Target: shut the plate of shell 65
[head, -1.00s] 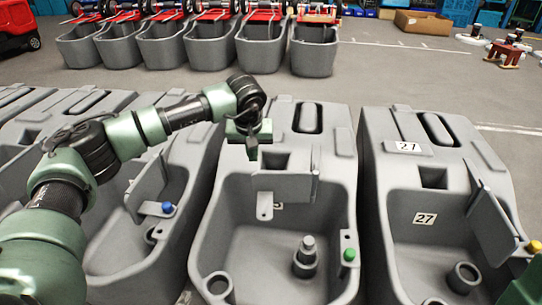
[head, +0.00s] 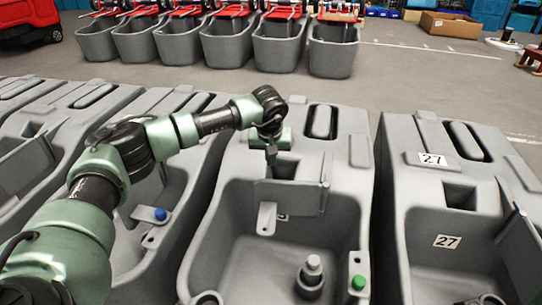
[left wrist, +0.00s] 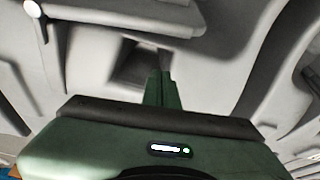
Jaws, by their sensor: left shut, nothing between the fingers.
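My left gripper (head: 271,154) is shut and empty, pointing down above the rear of this shell, behind the plate and near a square recess (head: 284,167). In the left wrist view, the shut fingers (left wrist: 162,90) are near a dark square recess (left wrist: 138,64). My right gripper is not visible.
The shell labelled 27 (head: 388,200) stands close on the right, with its own plate (head: 518,245). More shells stand on the left, one with a blue knob (head: 160,214). A green knob (head: 358,283) sits on the middle shell's front right. Open floor lies behind.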

